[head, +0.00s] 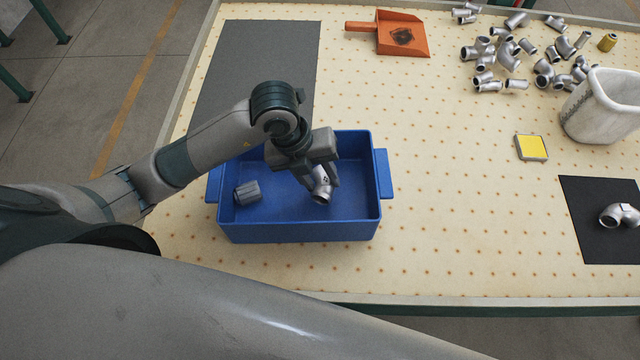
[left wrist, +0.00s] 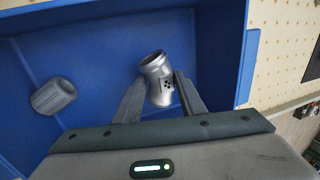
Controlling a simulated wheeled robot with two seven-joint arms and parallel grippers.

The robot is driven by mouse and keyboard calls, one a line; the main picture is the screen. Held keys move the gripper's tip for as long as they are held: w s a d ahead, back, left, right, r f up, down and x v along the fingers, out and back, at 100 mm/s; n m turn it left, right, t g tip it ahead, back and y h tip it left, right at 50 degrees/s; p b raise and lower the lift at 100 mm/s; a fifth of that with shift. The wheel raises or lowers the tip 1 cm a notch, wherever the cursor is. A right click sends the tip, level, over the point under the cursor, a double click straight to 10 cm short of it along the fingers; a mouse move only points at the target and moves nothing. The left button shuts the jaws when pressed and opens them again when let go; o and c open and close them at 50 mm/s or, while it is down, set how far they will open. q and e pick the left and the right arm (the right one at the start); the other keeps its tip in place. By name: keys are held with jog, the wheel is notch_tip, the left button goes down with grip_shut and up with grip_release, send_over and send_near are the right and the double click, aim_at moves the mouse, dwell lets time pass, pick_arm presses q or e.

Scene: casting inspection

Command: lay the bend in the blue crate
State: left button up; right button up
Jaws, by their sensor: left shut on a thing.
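The bend (head: 321,194) is a short silvery pipe fitting, held between the fingers of my left gripper (head: 322,183). In the left wrist view, the bend (left wrist: 158,77) sits between both fingertips (left wrist: 160,92), its open end facing away, with a few dark spots on its side. The blue crate (head: 300,232) is below and around it; the bend is over the right half of its inside. I cannot tell if it touches the crate floor. A grey ribbed fitting (head: 247,192) lies in the crate's left part. My right gripper is not in view.
Another fitting (head: 618,214) lies on a black mat (head: 590,190). A grey mat (head: 250,60) is behind the crate.

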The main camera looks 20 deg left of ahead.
aim_at(316, 182)
pick_arm(q)
notch_tip(316, 182, down, 3)
jog(key=shift+f+p, duration=0.15)
jog(key=shift+p, duration=0.2)
jog(key=shift+f, duration=0.1)
jog(key=shift+f, duration=0.2)
jog(key=o, duration=1.3)
jog(key=shift+r, duration=0.1)
